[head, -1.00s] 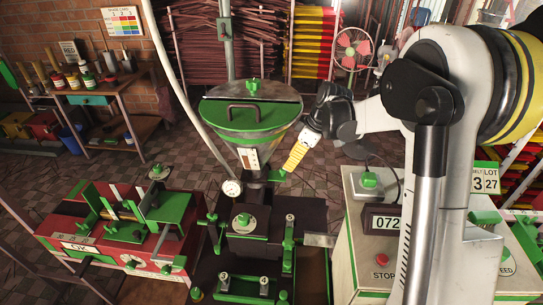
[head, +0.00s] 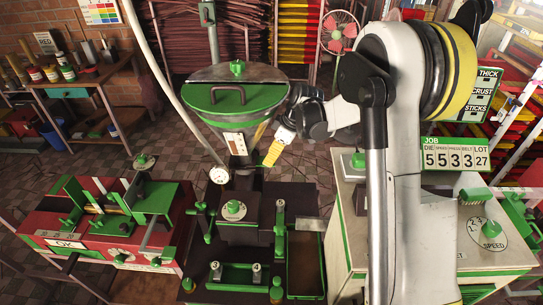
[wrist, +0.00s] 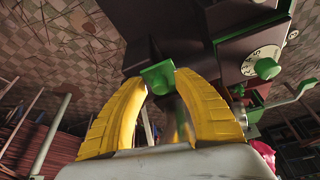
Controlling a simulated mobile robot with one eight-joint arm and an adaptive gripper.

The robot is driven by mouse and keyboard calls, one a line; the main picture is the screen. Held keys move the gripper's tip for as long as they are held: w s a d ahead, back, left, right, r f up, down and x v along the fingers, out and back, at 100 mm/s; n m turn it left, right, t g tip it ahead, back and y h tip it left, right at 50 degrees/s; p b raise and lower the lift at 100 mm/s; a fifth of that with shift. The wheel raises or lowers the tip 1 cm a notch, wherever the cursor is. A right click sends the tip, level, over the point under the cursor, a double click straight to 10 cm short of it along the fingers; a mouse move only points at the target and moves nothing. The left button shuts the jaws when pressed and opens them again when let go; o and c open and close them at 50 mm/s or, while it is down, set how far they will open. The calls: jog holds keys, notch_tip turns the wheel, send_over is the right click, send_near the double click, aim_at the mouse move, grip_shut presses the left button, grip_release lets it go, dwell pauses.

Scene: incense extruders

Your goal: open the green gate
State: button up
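A green block-like handle (wrist: 157,76), which may be the green gate's tab, sits just beyond my fingertips in the wrist view, attached to dark machine parts. My gripper (wrist: 165,85) has two yellow fingers spread apart, with a gap between them. Whether they touch the block cannot be told. In the head view my gripper (head: 269,156) points down beside the neck under the green hopper (head: 238,98), to its right. The gate cannot be made out clearly there.
A round pressure gauge (head: 219,175) is left of the neck. A dial with a green knob (head: 234,208) sits on the dark extruder below; it also shows in the wrist view (wrist: 266,68). A red machine (head: 105,225) stands left and a control cabinet (head: 440,240) right.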

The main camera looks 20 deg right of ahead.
grip_shut()
jog(key=shift+d, duration=0.1)
jog(key=d, duration=0.1)
jog(key=s+d, duration=0.1)
jog(key=d, duration=0.2)
jog(key=shift+s+d, duration=0.3)
jog(key=shift+o, duration=1.6)
grip_release()
jog(key=shift+a, duration=0.1)
jog(key=shift+r, duration=0.1)
jog(key=v, duration=1.1)
jog(key=shift+r, duration=0.4)
